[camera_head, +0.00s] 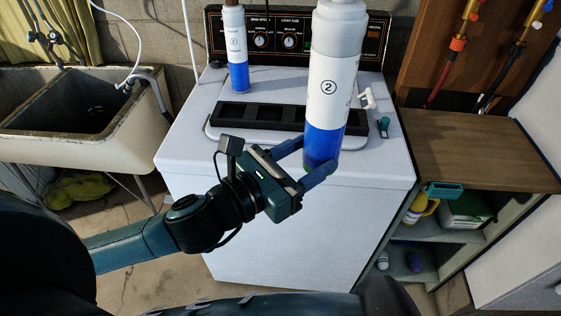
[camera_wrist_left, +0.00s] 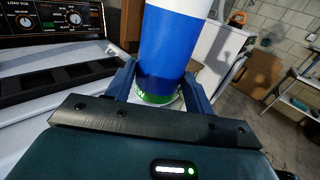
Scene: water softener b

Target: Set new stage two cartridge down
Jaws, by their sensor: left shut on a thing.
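The stage two cartridge (camera_head: 332,92) is a tall white cylinder marked with a circled 2, with a blue band and a green bottom end. My left gripper (camera_head: 318,160) is shut on its blue lower part and holds it upright in front of the washer's top. In the left wrist view the blue band (camera_wrist_left: 165,50) stands between the two fingers of the gripper (camera_wrist_left: 160,90). The cartridge's top end runs out of the head view. A black slotted rack (camera_head: 262,114) lies on the white washer top (camera_head: 190,125), partly behind the cartridge. My right gripper is not in view.
A smaller white and blue cartridge (camera_head: 237,55) stands at the rack's back left. A white fitting (camera_head: 367,97) and a small teal item (camera_head: 384,127) lie on the right of the top. A wooden counter (camera_head: 475,150) is at right and a sink (camera_head: 90,100) at left.

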